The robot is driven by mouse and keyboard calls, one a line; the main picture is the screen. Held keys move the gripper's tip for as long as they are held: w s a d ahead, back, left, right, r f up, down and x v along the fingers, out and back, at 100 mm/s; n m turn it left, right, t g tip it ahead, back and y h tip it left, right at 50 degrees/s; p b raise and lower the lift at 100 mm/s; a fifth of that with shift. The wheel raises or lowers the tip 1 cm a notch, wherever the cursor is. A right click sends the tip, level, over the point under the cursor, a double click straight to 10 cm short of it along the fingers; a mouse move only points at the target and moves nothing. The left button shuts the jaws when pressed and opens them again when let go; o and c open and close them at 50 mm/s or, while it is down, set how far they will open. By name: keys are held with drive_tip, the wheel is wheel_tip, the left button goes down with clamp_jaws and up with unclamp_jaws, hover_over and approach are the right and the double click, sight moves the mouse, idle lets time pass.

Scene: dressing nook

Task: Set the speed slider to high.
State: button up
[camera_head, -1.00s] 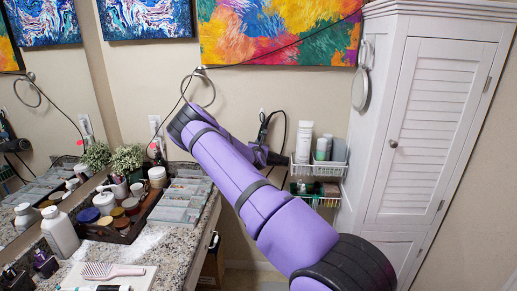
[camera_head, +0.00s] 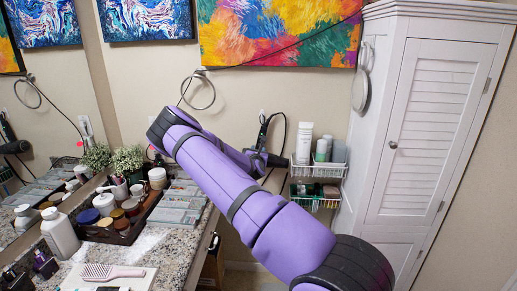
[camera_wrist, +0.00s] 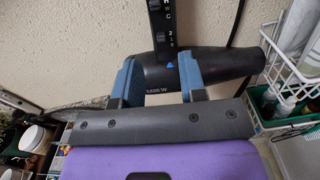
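A black hair dryer (camera_wrist: 222,69) hangs against the wall, and it also shows in the head view (camera_head: 262,134). In the wrist view its handle (camera_wrist: 163,25) points up, with white letters and numbers along it. In the head view my arm mostly hides my gripper.
White wire baskets (camera_head: 318,172) with bottles hang close to the right of the dryer. A granite counter (camera_head: 175,240) with a tray of jars stands at left. A white cabinet (camera_head: 425,130) stands at right. A black cord runs behind the dryer.

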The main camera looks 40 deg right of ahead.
drive_tip(key=v, duration=0.4)
drive_tip(key=shift+s+a, duration=0.25)
idle(0.4)
drive_tip(key=s+a+r+m+g+y, duration=0.1)
drive_tip(key=s+a+r+m+y, duration=0.3)
drive_tip(key=a+r+m, duration=0.4)
drive_tip(key=s+a+r+m+g+y, duration=0.2)
drive_tip(key=s+a+r+m+y, duration=0.3)
drive_tip(key=a, duration=0.5)
drive_tip(key=s+a+r+m+g+y, duration=0.1)
drive_tip(key=s+a+r+m+y, duration=0.2)
drive_tip(key=a+r+m, duration=0.45)
drive_tip(key=s+a+r+m, duration=0.1)
drive_tip(key=s+a+r, duration=0.2)
drive_tip(key=s, duration=0.6)
drive_tip(key=s+a+r+m+g+y, duration=0.1)
drive_tip(key=s+a+r, duration=0.2)
drive_tip(key=s+a, duration=0.4)
drive_tip(key=s+a+r+m+g, duration=0.1)
drive_tip(key=s+a+r, duration=0.3)
drive_tip(key=s, duration=0.7)
drive_tip(key=shift+s+a+m+y, duration=0.2)
drive_tip(key=shift+a+m+y, duration=0.15)
drive_tip(key=shift+a+y, duration=0.05)
